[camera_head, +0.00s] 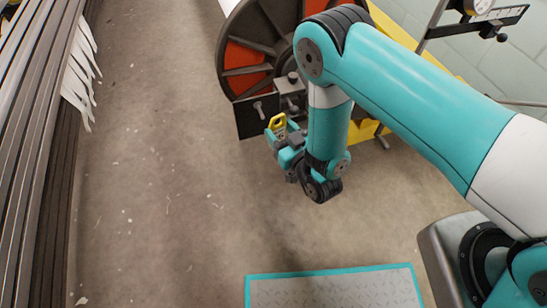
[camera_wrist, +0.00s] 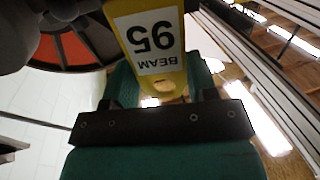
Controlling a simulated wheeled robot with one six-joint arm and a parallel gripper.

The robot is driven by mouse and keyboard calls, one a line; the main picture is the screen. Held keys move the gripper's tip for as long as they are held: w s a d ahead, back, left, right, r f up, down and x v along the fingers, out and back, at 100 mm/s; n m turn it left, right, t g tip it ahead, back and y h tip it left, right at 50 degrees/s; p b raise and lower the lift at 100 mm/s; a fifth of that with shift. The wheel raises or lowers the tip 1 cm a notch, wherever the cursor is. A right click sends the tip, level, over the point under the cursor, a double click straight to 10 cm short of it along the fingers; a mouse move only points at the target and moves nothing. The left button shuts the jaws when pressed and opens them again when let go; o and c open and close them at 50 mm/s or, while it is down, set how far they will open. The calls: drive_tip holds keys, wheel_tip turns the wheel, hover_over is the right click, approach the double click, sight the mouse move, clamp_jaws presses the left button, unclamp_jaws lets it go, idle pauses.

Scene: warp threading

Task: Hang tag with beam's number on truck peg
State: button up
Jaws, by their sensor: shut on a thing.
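My gripper (camera_head: 279,136) is shut on a yellow tag (camera_head: 277,121) and holds it up in front of a dark plate (camera_head: 249,129) on the truck. In the wrist view the tag (camera_wrist: 120,8) lies between the teal fingers (camera_wrist: 160,88). A pale peg (camera_head: 259,109) sticks out of the dark plate, just up and left of the tag. The tag appears apart from the peg, but the depth gap is hard to judge.
A large beam wheel (camera_head: 247,56) with red panels stands behind the plate, with a yellow frame (camera_head: 367,130) to its right. A teal-edged floor plate (camera_head: 335,291) lies at the bottom. Long dark bars (camera_head: 30,100) line the left. The concrete floor between is clear.

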wheel_tip(320, 180, down, 3)
drive_tip(key=s+a+b, duration=0.1)
drive_tip(key=a+b, duration=0.1)
drive_tip(key=b, duration=0.3)
approach(256, 113)
drive_tip(key=shift+r+x, duration=0.25)
drive_tip(key=shift+x, duration=1)
drive_tip(key=shift+r+x, duration=0.25)
drive_tip(key=shift+x, duration=1)
drive_tip(key=shift+w+a+f+b, duration=0.3)
drive_tip(key=shift+w+f+b, duration=0.2)
drive_tip(key=shift+w+b, duration=0.25)
drive_tip(key=o, duration=1)
